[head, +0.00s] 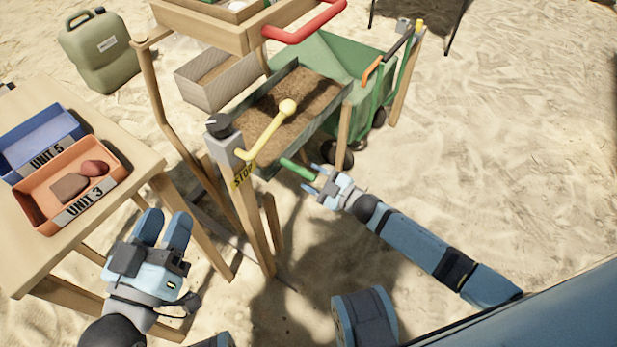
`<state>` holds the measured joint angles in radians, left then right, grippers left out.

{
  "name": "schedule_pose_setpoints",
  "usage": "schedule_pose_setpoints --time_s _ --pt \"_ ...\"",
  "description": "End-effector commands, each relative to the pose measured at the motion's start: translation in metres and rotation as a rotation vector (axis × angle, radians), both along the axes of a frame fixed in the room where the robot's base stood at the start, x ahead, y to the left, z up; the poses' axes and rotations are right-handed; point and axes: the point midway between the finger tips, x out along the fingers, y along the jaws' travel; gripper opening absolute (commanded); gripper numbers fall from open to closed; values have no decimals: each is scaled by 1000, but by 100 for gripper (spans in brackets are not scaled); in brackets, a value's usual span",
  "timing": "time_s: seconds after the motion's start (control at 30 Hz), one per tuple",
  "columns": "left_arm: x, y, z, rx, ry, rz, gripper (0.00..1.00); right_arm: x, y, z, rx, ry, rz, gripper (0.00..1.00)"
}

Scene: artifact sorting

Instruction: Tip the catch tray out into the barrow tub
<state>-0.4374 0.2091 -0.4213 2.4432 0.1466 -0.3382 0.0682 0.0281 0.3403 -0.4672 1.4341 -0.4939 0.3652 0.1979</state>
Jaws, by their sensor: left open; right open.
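The catch tray (319,118) is a dark-rimmed tray holding brown soil, set in the wooden stand below the upper frame. It looks sloped, its near end lower in the picture. A green handle (297,170) sticks out from its near end. The green barrow tub (325,52) stands behind the tray; its inside is mostly hidden. My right gripper (312,179) is open, its fingers close to the green handle's tip; I cannot tell whether they touch. My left gripper (166,217) is open and empty, beside the sorting table's right edge.
A yellow lever (265,135) on a post marked STOP rises in front of the tray. The upper frame (210,30) has a red handle (305,28). The table (40,265) holds blue (60,130) and orange (40,205) bins. A jerrycan (100,50) stands behind. Sand at right is clear.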

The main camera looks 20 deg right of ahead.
Motion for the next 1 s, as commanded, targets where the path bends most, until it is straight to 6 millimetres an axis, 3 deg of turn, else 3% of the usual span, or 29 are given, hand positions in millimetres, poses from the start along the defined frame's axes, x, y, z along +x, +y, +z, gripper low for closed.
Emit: schedule_pose_setpoints --time_s 0.2,0.47,0.5,0.7,1.0 --pt "0 -1 -8 12 20 -7 43 14 10 0 -1 -1 0 48" --pt "0 -1 -8 14 23 -8 43 15 11 0 -1 0 -1 48" --pt "0 -1 -8 13 22 -7 43 15 11 0 -1 -1 0 46" --pt "0 -1 -7 13 21 -8 43 14 11 0 0 0 0 0" --pt "1 0 1 7 8 -4 43 15 11 7 7 6 0 0"
